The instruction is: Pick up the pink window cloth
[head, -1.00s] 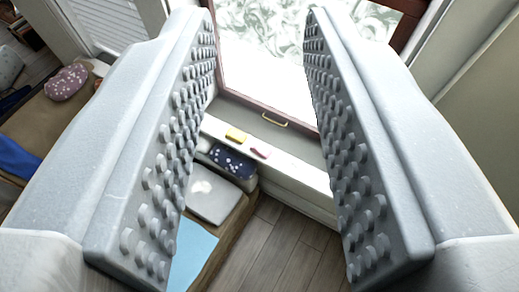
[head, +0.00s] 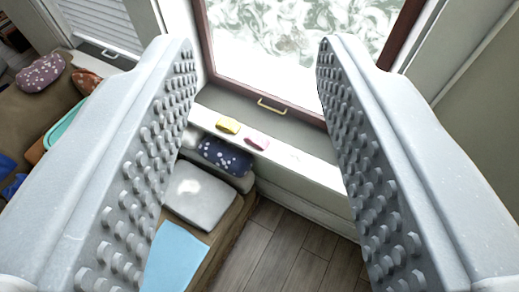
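The pink window cloth (head: 256,142) is a small pink piece lying on the white window sill, below the window frame. A yellow piece (head: 228,126) of similar size lies just to its left on the sill. My gripper (head: 256,55) is open and empty, its two grey studded fingers wide apart at the left and right of the picture. The cloth shows in the gap between the fingers, well beyond them and not touched.
The window (head: 300,40) has a dark red-brown frame and a brass handle (head: 272,106) above the sill (head: 290,157). Below the sill, a bench holds a dark dotted cushion (head: 225,155), a grey cushion (head: 201,193) and a blue cloth (head: 175,258). Bare wooden floor (head: 285,250) lies to the right.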

